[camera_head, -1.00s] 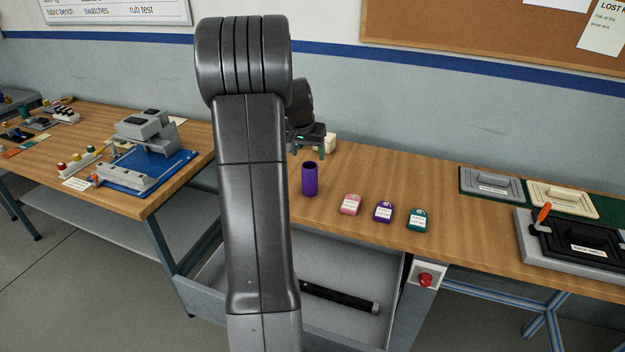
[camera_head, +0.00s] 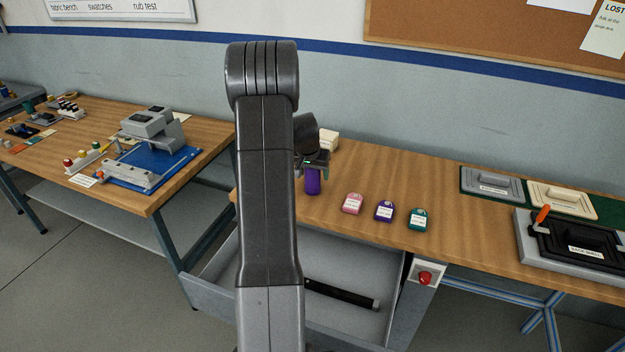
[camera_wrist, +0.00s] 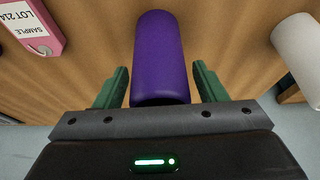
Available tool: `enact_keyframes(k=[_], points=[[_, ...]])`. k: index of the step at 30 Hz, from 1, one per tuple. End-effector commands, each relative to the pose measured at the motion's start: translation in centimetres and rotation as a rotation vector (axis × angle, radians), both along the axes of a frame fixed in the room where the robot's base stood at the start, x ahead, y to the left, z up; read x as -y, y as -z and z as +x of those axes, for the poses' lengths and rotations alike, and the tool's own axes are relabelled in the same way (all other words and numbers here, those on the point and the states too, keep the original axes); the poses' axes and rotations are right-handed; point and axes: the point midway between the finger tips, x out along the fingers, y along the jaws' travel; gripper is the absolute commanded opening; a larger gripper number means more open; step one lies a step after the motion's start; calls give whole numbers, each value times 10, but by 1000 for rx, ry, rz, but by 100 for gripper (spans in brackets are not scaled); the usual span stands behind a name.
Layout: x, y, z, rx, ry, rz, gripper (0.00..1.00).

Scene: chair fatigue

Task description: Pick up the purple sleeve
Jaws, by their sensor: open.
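The purple sleeve (camera_head: 312,183) stands upright on the wooden bench, to the left of the pink tag. My gripper (camera_head: 313,166) is over its upper part in the head view and hides its top. In the wrist view the purple sleeve (camera_wrist: 162,58) lies between the two green fingers of my gripper (camera_wrist: 160,88). The fingers are open, with a gap on each side of the sleeve. The wrist view does not show clear contact.
A pink tag (camera_head: 352,204), a purple tag (camera_head: 384,211) and a teal tag (camera_head: 417,219) lie in a row to the right. A white object (camera_head: 329,141) stands behind my gripper. An open drawer (camera_head: 350,270) is below the bench edge.

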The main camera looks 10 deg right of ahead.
Motion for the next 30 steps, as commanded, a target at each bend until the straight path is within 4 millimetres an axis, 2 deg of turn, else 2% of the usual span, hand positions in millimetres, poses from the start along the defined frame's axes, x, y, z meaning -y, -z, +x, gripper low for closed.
enact_keyframes(k=[5,12,13,22,26,30], points=[[0,0,0,1,0,0,65],[0,0,0,0,0,0,18],[0,0,0,0,0,0,15],[0,-6,1,2,0,-1,15],[0,-24,1,6,1,-2,15],[0,-54,1,8,0,-1,15]])
